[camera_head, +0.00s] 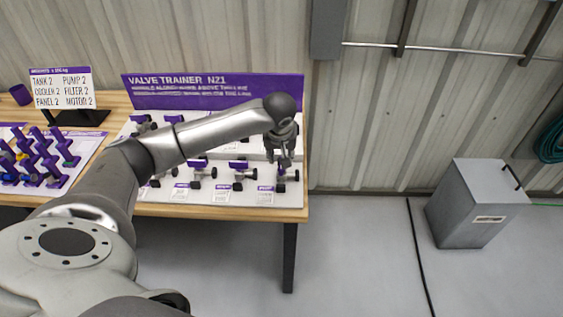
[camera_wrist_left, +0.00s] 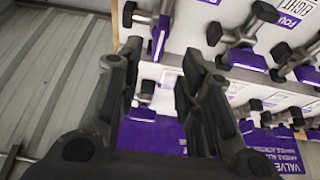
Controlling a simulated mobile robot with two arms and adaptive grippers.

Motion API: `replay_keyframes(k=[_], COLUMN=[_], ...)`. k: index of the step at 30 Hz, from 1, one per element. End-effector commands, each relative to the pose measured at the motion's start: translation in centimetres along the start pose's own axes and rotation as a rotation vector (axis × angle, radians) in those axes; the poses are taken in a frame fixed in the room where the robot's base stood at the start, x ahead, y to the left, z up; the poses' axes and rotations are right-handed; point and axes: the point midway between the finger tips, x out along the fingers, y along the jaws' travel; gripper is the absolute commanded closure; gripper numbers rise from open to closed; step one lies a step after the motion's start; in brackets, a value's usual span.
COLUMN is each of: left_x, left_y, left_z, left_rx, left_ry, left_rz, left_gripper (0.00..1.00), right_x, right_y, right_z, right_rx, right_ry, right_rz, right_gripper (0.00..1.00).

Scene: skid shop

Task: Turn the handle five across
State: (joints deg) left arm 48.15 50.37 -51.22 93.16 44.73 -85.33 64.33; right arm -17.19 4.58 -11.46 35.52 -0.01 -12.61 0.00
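The valve trainer (camera_head: 225,203) is a white board with two rows of small valves with purple and dark handles. My left gripper (camera_head: 284,163) points down over its right end, above the front-right valve (camera_head: 281,187). In the left wrist view my left gripper (camera_wrist_left: 160,62) has its two dark fingers apart. A valve with a purple part (camera_wrist_left: 158,38) lies beyond the fingertips, and another purple handle (camera_wrist_left: 142,113) shows in the gap. I cannot tell whether a finger touches either. One label reads "FOU", another "EIGHT"; no label for five is readable. My right gripper is not in view.
A purple sign (camera_head: 215,91) stands behind the valves. A second board with purple pegs (camera_head: 38,160) and a white text card (camera_head: 62,88) are at the left of the wooden table (camera_head: 225,212).

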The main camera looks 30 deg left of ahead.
Motion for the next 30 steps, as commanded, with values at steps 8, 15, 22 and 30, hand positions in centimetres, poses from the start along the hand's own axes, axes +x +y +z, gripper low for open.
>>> replay_keyframes(k=[8,15,22,30], left_x=[5.0,7.2,7.7,7.7], left_y=[0.1,0.1,0.1,0.1], left_z=[0.1,0.0,0.1,0.0], left_rx=[0.002,0.001,0.003,0.003], left_ry=[-0.001,0.0,0.001,0.001], left_rz=[-0.001,0.002,0.002,0.002], left_gripper=[0.66,0.66,0.66,0.81], right_x=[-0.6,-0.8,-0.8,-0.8], right_y=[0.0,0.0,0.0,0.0], right_z=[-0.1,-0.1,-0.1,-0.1], right_rx=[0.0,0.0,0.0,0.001], right_ry=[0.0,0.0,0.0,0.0], right_rz=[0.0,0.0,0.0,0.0], right_gripper=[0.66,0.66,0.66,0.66])
